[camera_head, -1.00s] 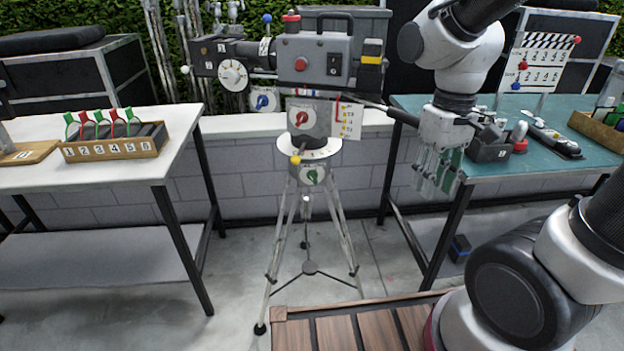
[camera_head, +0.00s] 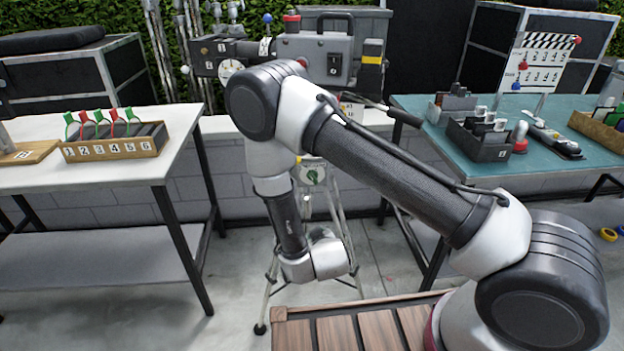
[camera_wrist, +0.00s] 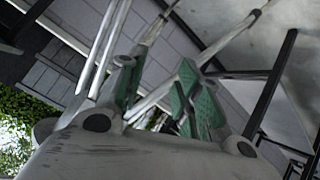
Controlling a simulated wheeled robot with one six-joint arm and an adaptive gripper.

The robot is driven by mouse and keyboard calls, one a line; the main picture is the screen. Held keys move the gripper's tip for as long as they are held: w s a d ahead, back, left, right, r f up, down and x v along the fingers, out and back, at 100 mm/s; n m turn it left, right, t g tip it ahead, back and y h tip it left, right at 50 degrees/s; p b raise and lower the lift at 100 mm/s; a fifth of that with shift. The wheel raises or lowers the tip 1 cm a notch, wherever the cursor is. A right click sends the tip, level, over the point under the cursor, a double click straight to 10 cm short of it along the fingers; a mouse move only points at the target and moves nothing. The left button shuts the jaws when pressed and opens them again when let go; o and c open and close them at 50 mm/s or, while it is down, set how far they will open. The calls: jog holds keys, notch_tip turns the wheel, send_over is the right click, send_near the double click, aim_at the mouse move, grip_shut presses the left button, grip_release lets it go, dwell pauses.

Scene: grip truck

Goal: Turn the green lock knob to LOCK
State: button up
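The green lock knob (camera_head: 313,176) is on the pale round plate at the tripod's neck in the head view, just right of my lower arm link; its lettering is too small to read. The film camera (camera_head: 340,72) stands above on the tripod (camera_head: 345,232), partly covered by my arm. My gripper (camera_wrist: 158,85) shows in the wrist view with its green-padded fingers apart and nothing between them. In the head view it is hidden by my wrist, low in front of the tripod. The knob cannot be made out in the wrist view.
A white table (camera_head: 95,178) with a numbered wooden box (camera_head: 115,151) stands left. A teal table (camera_head: 555,180) with a dark caddy (camera_head: 478,145) stands right. Tripod legs (camera_wrist: 112,45) cross the wrist view behind the fingers. A slatted wooden surface (camera_head: 345,330) is in front.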

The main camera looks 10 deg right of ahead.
jog(key=w+r+t, duration=0.3)
jog(key=r, duration=0.2)
jog(key=t, duration=0.4)
send_near(312, 178)
jog(key=w, duration=0.2)
jog(key=shift+n, duration=0.4)
jog(key=w, duration=0.8)
jog(key=shift+a+f, duration=0.1)
jog(key=shift+c, duration=0.4)
jog(key=c, duration=0.6)
